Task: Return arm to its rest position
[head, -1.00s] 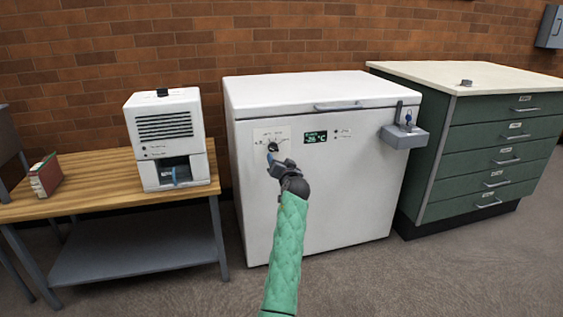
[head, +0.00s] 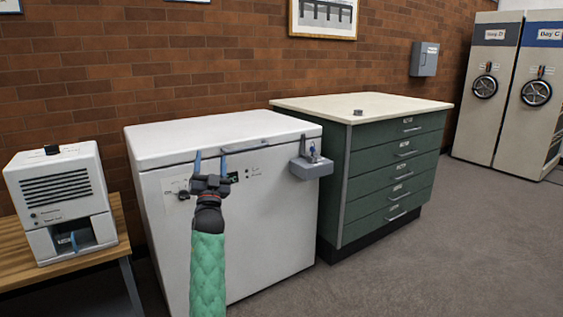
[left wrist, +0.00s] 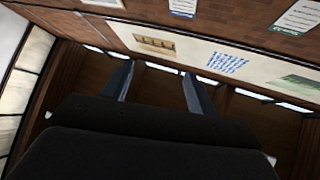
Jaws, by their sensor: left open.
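My left gripper (head: 211,165) is raised in front of the white chest freezer (head: 240,225), its fingers pointing up and apart. Nothing is between them. The arm below it has a green quilted sleeve. The gripper partly covers the freezer's control panel and display. In the left wrist view the two fingers (left wrist: 158,85) are spread and empty, with wall pictures and brick beyond them. My right gripper does not show.
A white machine (head: 62,205) stands on a wooden table (head: 125,235) at left. A green drawer cabinet (head: 390,180) with a pale top stands right of the freezer. Mobile shelving (head: 490,90) is at far right. The floor (head: 450,265) at front right is clear.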

